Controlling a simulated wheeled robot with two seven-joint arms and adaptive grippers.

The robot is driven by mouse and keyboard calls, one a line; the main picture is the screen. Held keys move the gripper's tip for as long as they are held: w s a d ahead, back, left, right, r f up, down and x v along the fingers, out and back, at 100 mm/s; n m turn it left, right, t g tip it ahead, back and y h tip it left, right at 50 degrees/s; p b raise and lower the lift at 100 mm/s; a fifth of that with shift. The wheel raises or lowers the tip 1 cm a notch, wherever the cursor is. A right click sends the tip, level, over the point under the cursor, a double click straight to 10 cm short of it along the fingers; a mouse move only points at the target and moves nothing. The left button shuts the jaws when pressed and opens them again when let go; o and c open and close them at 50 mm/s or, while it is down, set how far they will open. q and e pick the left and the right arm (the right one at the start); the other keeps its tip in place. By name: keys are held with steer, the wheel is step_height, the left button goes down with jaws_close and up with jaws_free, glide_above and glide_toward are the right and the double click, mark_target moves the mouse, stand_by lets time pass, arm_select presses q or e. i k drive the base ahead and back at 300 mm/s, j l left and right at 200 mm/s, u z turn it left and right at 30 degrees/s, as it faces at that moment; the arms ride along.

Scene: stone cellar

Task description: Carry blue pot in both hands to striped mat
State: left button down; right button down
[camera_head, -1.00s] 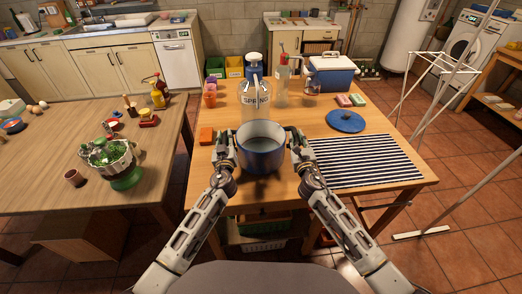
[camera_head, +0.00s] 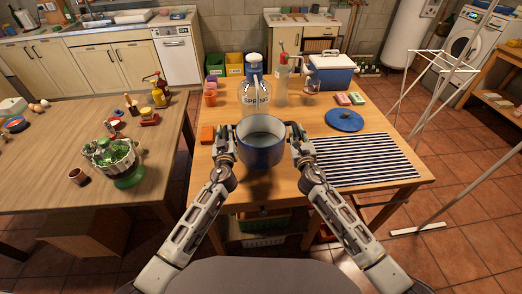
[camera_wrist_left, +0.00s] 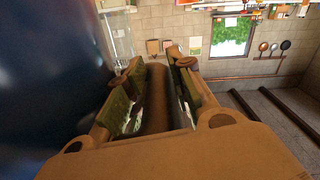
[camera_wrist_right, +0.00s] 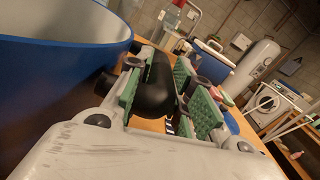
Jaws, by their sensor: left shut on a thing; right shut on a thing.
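The blue pot (camera_head: 262,153) has a white inside and is held upright between my two grippers at the near edge of the wooden table. My left gripper (camera_head: 226,148) is shut on the pot's left handle; the dark handle (camera_wrist_left: 157,100) lies between the pads in the left wrist view. My right gripper (camera_head: 298,146) is shut on the right handle, a black bar (camera_wrist_right: 155,85) between green pads in the right wrist view. The striped mat (camera_head: 360,160) lies flat on the table to the right of the pot. I cannot tell whether the pot's base touches the table.
A blue lid (camera_head: 344,120) lies behind the mat. A blue and white cooler (camera_head: 331,72) stands at the back. A drying rack (camera_head: 440,75) is at the right.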

mark_target(361, 156)
steer(key=l, duration=0.65)
steer(key=i+l+z, duration=0.1)
steer(key=l, duration=0.55)
steer(key=l+z, duration=0.1)
steer(key=l, duration=0.5)
steer(key=i, duration=0.05)
